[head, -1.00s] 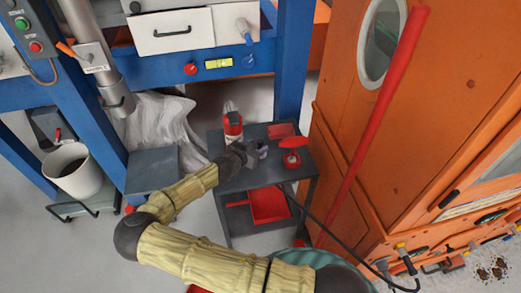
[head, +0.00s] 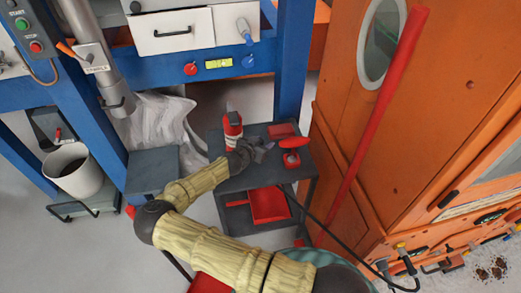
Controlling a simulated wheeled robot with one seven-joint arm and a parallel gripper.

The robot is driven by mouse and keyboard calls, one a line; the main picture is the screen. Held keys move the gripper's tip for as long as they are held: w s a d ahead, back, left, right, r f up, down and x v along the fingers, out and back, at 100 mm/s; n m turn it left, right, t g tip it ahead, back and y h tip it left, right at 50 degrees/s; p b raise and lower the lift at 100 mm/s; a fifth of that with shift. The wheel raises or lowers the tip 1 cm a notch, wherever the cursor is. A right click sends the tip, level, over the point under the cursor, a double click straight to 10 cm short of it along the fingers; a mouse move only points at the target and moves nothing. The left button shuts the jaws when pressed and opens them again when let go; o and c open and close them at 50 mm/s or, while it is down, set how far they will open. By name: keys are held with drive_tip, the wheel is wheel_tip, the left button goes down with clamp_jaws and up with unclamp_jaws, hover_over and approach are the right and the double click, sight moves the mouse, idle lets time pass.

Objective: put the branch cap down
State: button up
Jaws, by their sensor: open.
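My gripper (head: 262,151) is at the end of my yellow-sleeved arm, low over the top of a dark grey cart (head: 238,183). It is open, between a red bottle and a red item with a rounded top. The branch cap cannot be made out for sure. Small grey shapes show at the fingertips, but I cannot tell cap from fingers. My dark wrist hides part of the cart top there.
On the cart stand the red bottle (head: 232,127), a red box (head: 281,131) and the red round-topped item (head: 292,146). A red tray (head: 268,204) is on the lower shelf. An orange cabinet (head: 430,130) stands close on the right, a blue post (head: 293,70) behind.

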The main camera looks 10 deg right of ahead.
clamp_jaws()
idle(0.3)
drive_tip(key=shift+s+a+r, duration=0.15)
drive_tip(key=shift+r, duration=0.3)
drive_tip(key=r, duration=0.6)
drive_tip(key=shift+s+a+r, duration=0.1)
drive_tip(key=shift+s+a, duration=0.15)
drive_tip(key=s+a, duration=1.2)
drive_tip(key=s, duration=0.2)
drive_tip(key=shift+s+b, duration=0.35)
drive_tip(key=shift+s, duration=0.05)
